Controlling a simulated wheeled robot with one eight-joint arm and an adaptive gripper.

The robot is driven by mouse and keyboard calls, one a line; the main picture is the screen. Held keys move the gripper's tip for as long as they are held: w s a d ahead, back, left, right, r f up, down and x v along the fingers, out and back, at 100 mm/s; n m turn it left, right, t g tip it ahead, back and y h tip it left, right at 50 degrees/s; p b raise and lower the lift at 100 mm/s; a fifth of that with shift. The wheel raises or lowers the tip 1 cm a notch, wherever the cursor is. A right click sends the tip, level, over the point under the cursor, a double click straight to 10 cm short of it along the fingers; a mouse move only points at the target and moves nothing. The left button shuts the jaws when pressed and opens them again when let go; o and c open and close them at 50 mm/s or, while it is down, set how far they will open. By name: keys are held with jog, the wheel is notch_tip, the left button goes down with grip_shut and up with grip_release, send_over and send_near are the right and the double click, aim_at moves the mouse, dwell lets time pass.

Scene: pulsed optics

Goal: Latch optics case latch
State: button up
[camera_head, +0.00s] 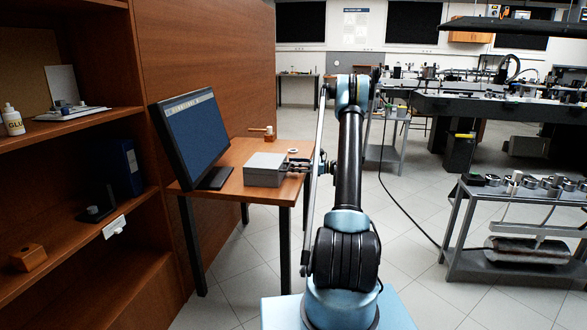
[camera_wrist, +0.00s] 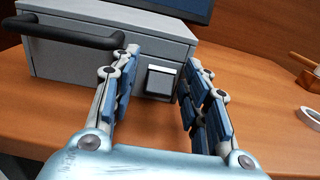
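The optics case is a light grey box (camera_head: 265,168) on the wooden table, in front of the monitor. In the wrist view the case (camera_wrist: 80,70) fills the left and middle, with a dark handle (camera_wrist: 75,36) on its front. The latch (camera_wrist: 161,80) is a small dark square with a pale frame on the same front face. My gripper (camera_wrist: 158,85) is open, with one finger on each side of the latch as seen in the wrist view. Nothing is between the fingers except the view of the latch; contact cannot be told. In the head view my gripper (camera_head: 300,166) is beside the case's right side.
The monitor (camera_head: 197,135) stands left of the case on the table (camera_head: 232,189). A white ring (camera_wrist: 309,121) and a small wooden block (camera_wrist: 308,82) lie to the right in the wrist view. Shelves (camera_head: 75,125) stand at the left; the floor right of the table is open.

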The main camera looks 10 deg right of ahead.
grip_shut()
jog(key=shift+r, duration=0.1)
jog(key=shift+a+r+h, duration=0.1)
jog(key=shift+r+h, duration=0.05)
jog(key=shift+h, duration=0.65)
jog(key=shift+o, duration=1.1)
grip_release()
jog(key=v, duration=1.2)
jog(key=shift+w, duration=0.2)
